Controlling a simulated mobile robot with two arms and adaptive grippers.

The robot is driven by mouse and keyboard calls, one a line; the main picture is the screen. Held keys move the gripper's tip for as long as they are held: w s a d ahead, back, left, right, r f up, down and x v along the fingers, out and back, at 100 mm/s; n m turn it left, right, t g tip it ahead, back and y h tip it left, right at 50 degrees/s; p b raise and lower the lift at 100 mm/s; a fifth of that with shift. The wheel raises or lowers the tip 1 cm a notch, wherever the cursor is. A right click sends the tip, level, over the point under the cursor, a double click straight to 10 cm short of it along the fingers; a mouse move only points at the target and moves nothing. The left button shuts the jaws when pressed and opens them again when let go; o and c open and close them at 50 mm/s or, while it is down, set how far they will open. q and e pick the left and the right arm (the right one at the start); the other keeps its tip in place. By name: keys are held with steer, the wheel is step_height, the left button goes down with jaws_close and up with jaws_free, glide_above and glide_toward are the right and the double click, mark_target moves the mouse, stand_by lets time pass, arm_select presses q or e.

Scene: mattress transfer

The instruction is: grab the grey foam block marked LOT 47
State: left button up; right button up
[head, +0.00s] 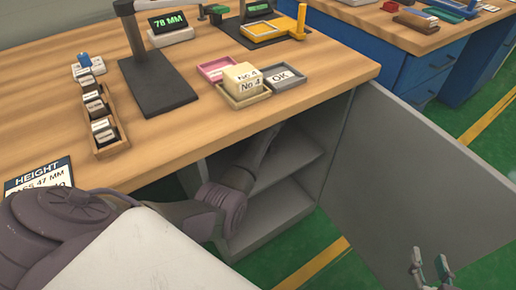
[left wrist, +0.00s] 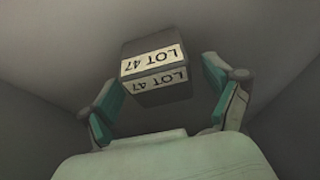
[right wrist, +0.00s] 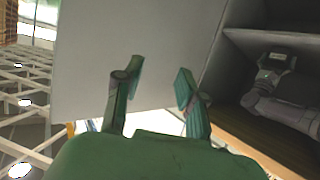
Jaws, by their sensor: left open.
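The grey foam block (left wrist: 152,46) marked LOT 47 shows in the left wrist view, inside a dim grey compartment, its label upside down in the picture. My left gripper (left wrist: 160,84) is open, with one finger on each side of the block and visible gaps to it. In the head view my left arm reaches into the cabinet under the bench; the left gripper and the block are hidden there. My right gripper (head: 429,261) is open and empty at the lower right of the head view, near the cabinet door; its spread fingers also show in the right wrist view (right wrist: 159,72).
The grey cabinet door (head: 425,165) stands open to the right. A cabinet shelf (head: 285,172) is beside my left arm. On the wooden bench (head: 190,120) are trays, cream No 4 blocks (head: 241,76), a rack of small blocks (head: 103,140) and a 78 MM gauge (head: 170,30).

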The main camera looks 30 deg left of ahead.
arm_select(q)
steer(key=shift+a+f, duration=0.15)
steer(key=shift+f, duration=0.1)
steer(key=c, duration=1.1)
steer(key=shift+c, duration=0.2)
